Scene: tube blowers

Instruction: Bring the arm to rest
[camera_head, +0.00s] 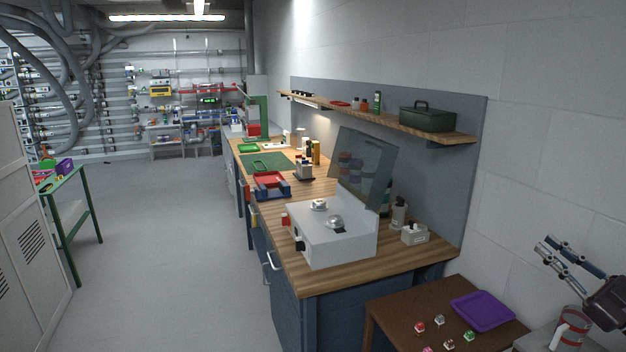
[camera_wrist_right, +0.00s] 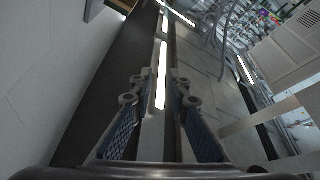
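My right gripper (camera_head: 545,252) is at the lower right of the head view, raised near the white wall. Its two fingers point up and to the left, apart, with nothing between them. In the right wrist view the two fingers (camera_wrist_right: 160,100) with blue ribbed pads also stand apart and empty. A red and white mug-like object (camera_head: 571,330) shows below the gripper in the head view; the gripper appears apart from it. My left gripper does not show.
A brown table (camera_head: 400,318) with a purple tray (camera_head: 482,311) and several small coloured pieces stands left of the gripper. A wooden workbench (camera_head: 330,284) holds a grey box device (camera_head: 335,243) with an open lid. A shelf (camera_head: 385,115) hangs above.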

